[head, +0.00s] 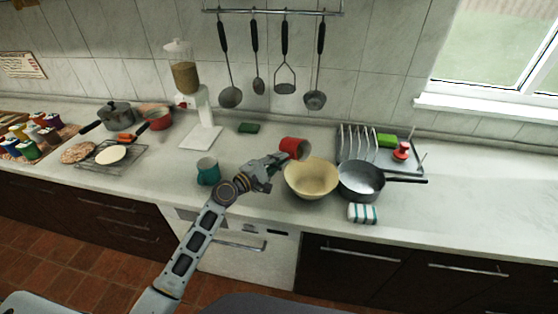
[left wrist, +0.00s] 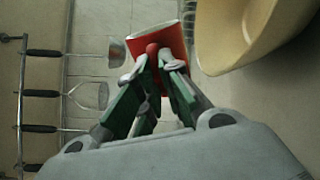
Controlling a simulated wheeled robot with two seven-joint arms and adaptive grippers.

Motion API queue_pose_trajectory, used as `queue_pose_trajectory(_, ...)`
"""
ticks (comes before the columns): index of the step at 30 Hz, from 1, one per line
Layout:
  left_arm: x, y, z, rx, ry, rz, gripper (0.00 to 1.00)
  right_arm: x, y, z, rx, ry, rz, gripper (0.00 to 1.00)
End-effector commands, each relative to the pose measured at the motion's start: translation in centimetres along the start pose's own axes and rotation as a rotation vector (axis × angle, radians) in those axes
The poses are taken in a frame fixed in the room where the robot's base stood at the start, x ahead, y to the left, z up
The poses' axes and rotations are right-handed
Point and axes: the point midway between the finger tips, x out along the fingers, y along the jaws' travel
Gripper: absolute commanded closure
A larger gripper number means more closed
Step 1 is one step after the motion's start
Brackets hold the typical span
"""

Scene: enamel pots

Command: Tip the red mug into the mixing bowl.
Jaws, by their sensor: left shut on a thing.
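The red mug (head: 294,148) is held by my left gripper (head: 277,162) at the upper left rim of the mixing bowl. It is tilted, with its mouth towards the right. In the left wrist view the red mug (left wrist: 168,42) sits between the fingertips of the left gripper (left wrist: 160,57), which is shut on it. The cream mixing bowl (head: 312,182) stands upright on the counter, and its wall shows at the upper right of the left wrist view (left wrist: 235,35). I cannot tell what is inside the mug. My right gripper is not in view.
A grey pan (head: 361,181) stands right beside the bowl, with a striped towel roll (head: 362,213) in front. A teal mug (head: 208,171) stands left of my gripper. A dish rack (head: 358,143) is behind the pan. The counter at far right is clear.

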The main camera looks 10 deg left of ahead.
Motion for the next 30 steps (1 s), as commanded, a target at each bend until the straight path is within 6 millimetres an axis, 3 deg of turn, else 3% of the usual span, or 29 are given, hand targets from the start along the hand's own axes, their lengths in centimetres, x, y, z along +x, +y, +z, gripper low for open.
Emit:
queue_pose_trajectory(16, 0.0, 0.1, 0.8, 0.074, -0.001, 0.002, 1.00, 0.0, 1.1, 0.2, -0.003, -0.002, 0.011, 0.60)
queue_pose_trajectory(30, 0.0, 0.1, 1.7, 0.136, -0.001, 0.001, 1.00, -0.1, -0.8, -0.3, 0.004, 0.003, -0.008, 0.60)
